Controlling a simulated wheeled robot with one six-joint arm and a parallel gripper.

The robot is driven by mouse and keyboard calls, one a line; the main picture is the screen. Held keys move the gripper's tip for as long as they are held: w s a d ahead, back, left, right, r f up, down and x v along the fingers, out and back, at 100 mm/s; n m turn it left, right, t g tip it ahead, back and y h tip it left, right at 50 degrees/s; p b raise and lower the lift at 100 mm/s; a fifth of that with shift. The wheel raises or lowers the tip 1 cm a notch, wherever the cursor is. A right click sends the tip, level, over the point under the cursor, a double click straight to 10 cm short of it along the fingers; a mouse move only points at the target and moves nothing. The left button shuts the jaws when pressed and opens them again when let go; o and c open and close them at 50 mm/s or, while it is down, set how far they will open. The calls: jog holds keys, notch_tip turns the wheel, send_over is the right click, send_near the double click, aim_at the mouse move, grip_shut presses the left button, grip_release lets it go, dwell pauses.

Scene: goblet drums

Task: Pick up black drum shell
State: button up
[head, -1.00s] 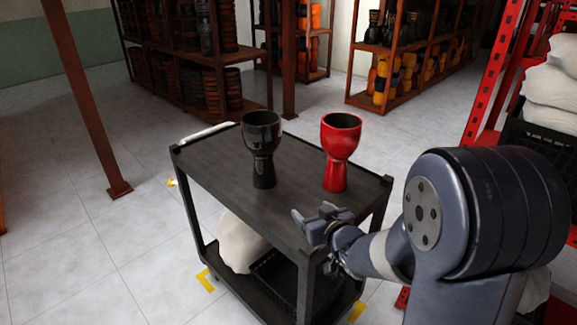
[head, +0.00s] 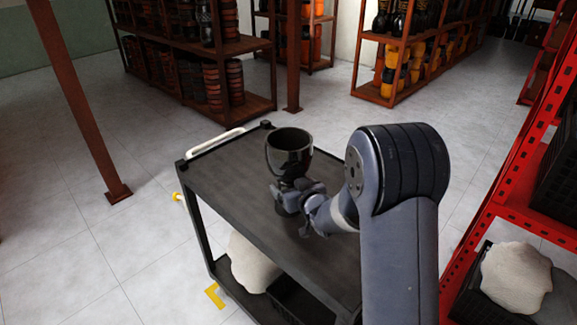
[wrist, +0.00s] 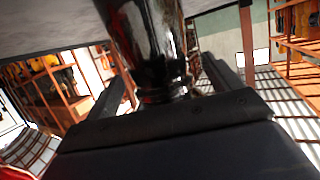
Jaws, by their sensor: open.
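The black drum shell (head: 289,145) stands upright on the dark cart top (head: 235,190), its wide bowl up and its narrow waist partly hidden by my gripper. My gripper (head: 288,188) is at the waist, just below the bowl, with its jaws open. In the wrist view the glossy black drum shell (wrist: 150,40) fills the upper middle, with one finger on each side of it. I cannot tell whether the fingers touch it. The red goblet drum is not visible now; my arm covers that side of the cart.
The cart's lower shelf holds a white sack (head: 252,265) and a black crate (head: 300,303). A red rack (head: 510,200) with a white sack (head: 516,277) stands close on the right. Brown shelves (head: 205,60) of drums stand behind.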

jog(key=c, duration=1.5)
jog(key=shift+w, duration=0.1)
